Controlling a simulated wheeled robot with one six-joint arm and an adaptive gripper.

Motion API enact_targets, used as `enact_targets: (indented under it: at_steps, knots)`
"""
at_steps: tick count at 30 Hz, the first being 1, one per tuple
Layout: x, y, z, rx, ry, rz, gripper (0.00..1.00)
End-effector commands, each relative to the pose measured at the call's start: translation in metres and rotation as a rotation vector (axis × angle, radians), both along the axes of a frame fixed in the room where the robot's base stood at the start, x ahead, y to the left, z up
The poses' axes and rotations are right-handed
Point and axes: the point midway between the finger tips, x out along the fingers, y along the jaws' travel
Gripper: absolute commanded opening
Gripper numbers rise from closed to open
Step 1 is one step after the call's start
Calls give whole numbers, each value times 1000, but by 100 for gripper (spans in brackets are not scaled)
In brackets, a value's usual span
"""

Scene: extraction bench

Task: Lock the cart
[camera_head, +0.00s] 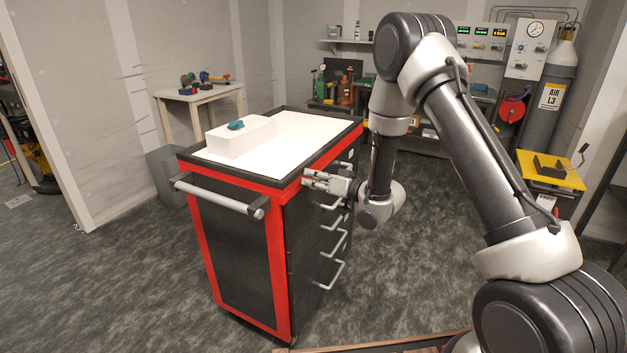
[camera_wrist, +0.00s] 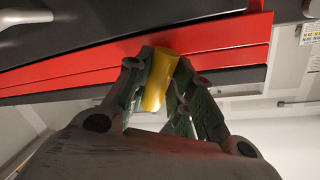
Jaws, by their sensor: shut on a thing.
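The cart (camera_head: 238,255) is a red and black tool cabinet with a white top and a grey push handle (camera_head: 217,197) at its near end. Several drawers with pale handles (camera_head: 333,272) line its right side, and they look shut. My gripper (camera_head: 308,180) is at the upper near part of that drawer side, just below the top edge. In the wrist view my gripper (camera_wrist: 162,82) is shut on a yellow cylindrical piece (camera_wrist: 158,80) in front of the cart's red trim (camera_wrist: 215,45). Whether this piece is the cart's lock cannot be told. The fingers hide part of it.
A small table (camera_head: 198,98) with tools stands behind left. A yellow-topped stand (camera_head: 550,172) and a grey gas cylinder (camera_head: 552,95) are at right. Open floor lies left of the cart.

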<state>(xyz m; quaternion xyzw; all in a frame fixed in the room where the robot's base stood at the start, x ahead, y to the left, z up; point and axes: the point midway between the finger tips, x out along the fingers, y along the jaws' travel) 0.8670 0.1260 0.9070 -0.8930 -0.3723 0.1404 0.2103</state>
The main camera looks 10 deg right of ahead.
Motion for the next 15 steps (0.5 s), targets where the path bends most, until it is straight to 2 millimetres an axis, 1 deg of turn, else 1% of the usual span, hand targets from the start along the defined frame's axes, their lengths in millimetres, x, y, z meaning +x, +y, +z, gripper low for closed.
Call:
enact_targets:
  at_steps: [1,15]
  knots:
    - [4,-6,0,21,33,-15,0]
    - [7,-9,-6,269,407,-16,0]
